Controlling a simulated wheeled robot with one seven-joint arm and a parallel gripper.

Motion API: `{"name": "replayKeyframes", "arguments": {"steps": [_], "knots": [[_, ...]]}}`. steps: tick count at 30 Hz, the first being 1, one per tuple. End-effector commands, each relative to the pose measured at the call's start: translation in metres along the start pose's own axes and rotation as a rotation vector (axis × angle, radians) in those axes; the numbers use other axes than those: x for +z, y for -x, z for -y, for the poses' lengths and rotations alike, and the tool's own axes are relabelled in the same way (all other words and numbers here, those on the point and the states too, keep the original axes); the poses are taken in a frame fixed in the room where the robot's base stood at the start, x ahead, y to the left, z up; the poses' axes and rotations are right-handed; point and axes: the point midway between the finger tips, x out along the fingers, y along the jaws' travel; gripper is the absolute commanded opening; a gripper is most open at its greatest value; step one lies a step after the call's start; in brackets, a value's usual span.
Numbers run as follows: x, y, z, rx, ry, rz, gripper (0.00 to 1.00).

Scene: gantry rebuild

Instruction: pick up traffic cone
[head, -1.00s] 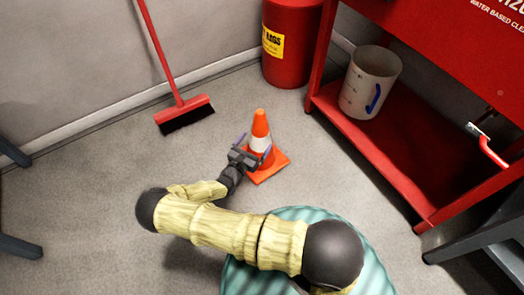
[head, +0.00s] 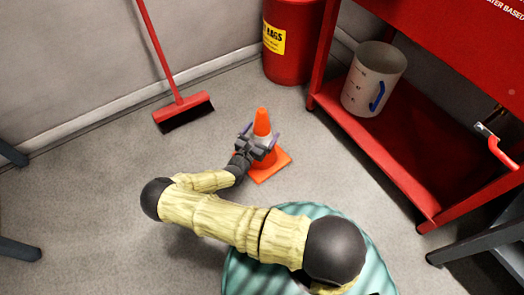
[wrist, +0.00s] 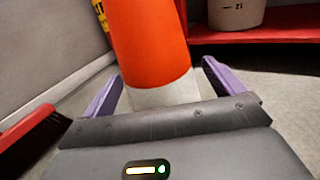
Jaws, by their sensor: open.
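The traffic cone (head: 262,122) is orange with a white band and a square orange base, and it stands upright on the floor. My gripper (head: 261,139) is at the cone's upper part, its purple fingers spread to either side of it. In the wrist view the cone's orange part (wrist: 149,40) fills the upper middle, with the white band below it. The open fingers (wrist: 160,90) show left and right of the cone, with a gap visible at the right finger. The cone's lower part is hidden behind the gripper in the wrist view.
A red broom (head: 184,110) leans at the wall on the left. A red bin (head: 290,50) stands behind the cone.

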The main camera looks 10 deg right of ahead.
Motion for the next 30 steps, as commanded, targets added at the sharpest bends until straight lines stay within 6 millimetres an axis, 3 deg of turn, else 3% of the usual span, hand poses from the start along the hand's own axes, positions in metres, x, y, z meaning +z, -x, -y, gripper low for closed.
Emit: {"name": "replayKeyframes", "arguments": {"steps": [2,16,30], "knots": [[0.000,-0.001,0.001,-0.002,0.000,0.000,0.94],[0.000,-0.003,0.003,-0.007,0.000,0.000,0.02],[0.015,-0.003,0.002,-0.005,-0.001,0.005,0.00]]}}
